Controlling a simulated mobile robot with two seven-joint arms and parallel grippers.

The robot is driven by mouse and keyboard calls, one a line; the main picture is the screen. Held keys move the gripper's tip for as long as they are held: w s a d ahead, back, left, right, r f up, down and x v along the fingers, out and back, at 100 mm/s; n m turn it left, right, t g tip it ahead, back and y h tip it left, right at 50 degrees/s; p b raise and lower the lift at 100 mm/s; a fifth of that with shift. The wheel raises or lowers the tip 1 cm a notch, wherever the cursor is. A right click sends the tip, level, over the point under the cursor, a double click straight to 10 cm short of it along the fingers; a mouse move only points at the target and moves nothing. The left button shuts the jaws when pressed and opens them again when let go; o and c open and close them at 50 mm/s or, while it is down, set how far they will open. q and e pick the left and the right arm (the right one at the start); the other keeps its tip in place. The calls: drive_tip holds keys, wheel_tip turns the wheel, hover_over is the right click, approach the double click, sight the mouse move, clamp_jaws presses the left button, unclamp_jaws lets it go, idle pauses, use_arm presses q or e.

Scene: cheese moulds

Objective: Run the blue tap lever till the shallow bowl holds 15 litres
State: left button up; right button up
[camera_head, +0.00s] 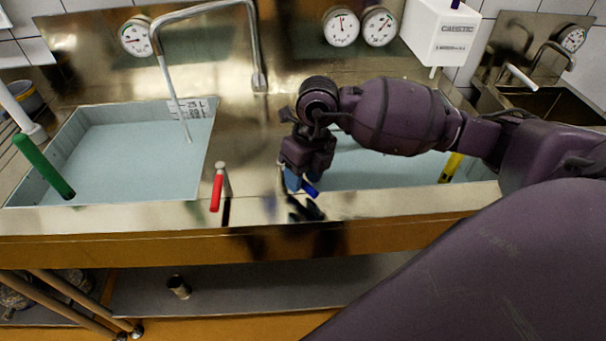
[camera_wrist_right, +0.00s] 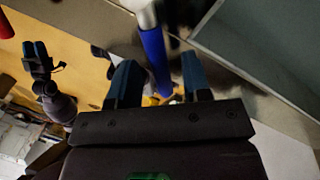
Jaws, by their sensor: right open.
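The blue tap lever (camera_head: 311,189) stands at the counter's front edge, left of the right basin. It also shows in the right wrist view (camera_wrist_right: 155,58), between my fingers. My right gripper (camera_head: 297,182) is open around the lever; I cannot tell if a finger touches it. Its two fingers (camera_wrist_right: 160,80) stand apart in the wrist view. The left basin (camera_head: 28,185) and right basin (camera_head: 484,192) both show pale blue inside. I cannot tell which is the shallow bowl. My left gripper (camera_wrist_right: 38,58) appears small in the wrist view; its opening is unclear.
A red lever (camera_head: 217,188) stands left of the blue one. A bent spout (camera_head: 200,8) reaches over the left basin. Dials (camera_head: 135,36), (camera_head: 341,27) and (camera_head: 379,26) are on the back wall. A green handle (camera_head: 45,165) and a yellow handle (camera_head: 452,168) lean in the basins.

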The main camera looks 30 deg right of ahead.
clamp_jaws()
use_arm(q)
drive_tip(key=shift+s+f, duration=0.25)
drive_tip(key=shift+s, duration=0.2)
